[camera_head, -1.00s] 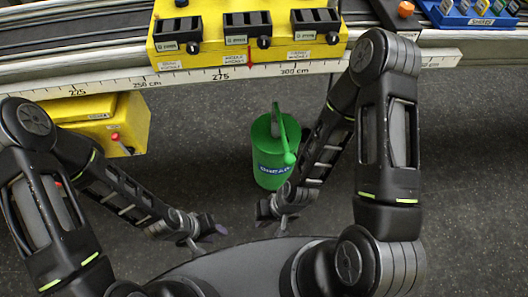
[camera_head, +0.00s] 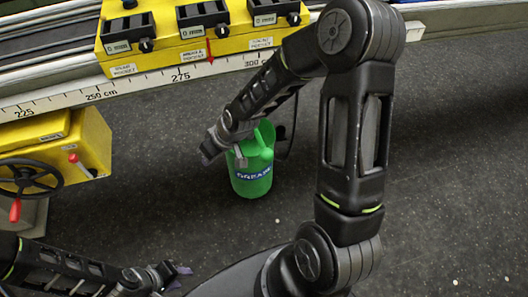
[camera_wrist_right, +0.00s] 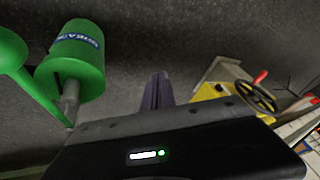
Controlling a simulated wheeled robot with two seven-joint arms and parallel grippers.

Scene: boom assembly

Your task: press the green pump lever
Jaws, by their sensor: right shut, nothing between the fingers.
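The green grease pump (camera_head: 251,182), a cylinder with a GREASE label, stands upright on the floor.
A yellow valve block (camera_head: 200,35) sits on the rail with a centimetre scale (camera_head: 130,88) behind the pump. A yellow box with a black handwheel (camera_head: 30,177) and a red-tipped handle stands at left. The floor right of the pump is clear.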

